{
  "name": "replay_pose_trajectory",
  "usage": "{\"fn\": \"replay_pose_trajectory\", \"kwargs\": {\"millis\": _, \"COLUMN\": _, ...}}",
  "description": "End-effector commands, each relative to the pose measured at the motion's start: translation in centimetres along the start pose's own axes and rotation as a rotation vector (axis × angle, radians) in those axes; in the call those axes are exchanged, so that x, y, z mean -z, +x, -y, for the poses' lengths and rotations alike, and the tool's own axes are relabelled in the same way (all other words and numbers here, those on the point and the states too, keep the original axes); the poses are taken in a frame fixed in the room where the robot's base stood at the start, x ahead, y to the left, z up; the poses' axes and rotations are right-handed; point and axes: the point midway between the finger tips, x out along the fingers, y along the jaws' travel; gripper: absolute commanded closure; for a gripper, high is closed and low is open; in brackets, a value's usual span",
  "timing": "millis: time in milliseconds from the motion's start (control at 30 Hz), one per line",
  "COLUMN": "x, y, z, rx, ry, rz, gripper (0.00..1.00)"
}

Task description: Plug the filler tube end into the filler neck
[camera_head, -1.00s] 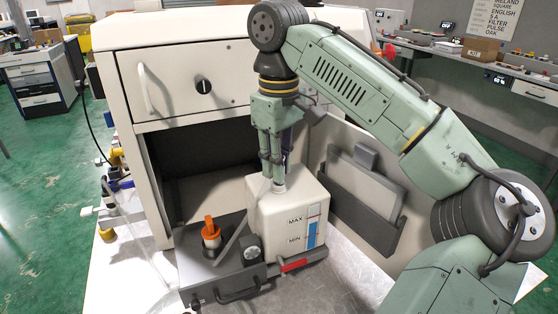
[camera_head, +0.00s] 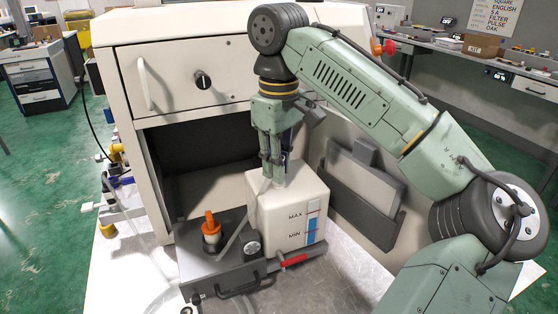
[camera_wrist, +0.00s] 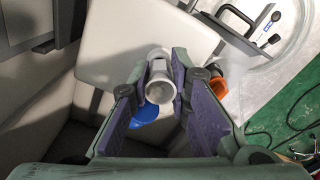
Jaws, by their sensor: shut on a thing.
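The white tank (camera_head: 262,215) with MAX and MIN marks stands upright on a dark tray. My gripper (camera_head: 272,172) points down just above the tank's top. In the wrist view my gripper (camera_wrist: 157,75) is shut, its purple pads on both sides of a white hollow tube end (camera_wrist: 163,88). The filler neck is hidden under the fingers, so I cannot tell whether the tube end is in it or only above it. A blue round part (camera_wrist: 145,115) shows beside the left finger.
An orange-topped fitting (camera_head: 210,228) stands left of the tank; a black knob sits beside it. The tray (camera_head: 215,270) has a handle and a red lever (camera_head: 292,260) in front. The white cabinet (camera_head: 185,85) rises behind, with its side panel to the right.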

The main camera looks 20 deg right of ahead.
Motion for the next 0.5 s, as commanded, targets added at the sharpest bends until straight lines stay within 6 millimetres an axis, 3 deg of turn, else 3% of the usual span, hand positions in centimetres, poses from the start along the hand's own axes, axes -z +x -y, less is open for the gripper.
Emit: {"fn": "replay_pose_trajectory", "kwargs": {"millis": 500, "x": -0.09, "y": 0.96, "z": 0.11, "rx": 0.007, "ry": -0.004, "rz": 0.011, "gripper": 1.0}}
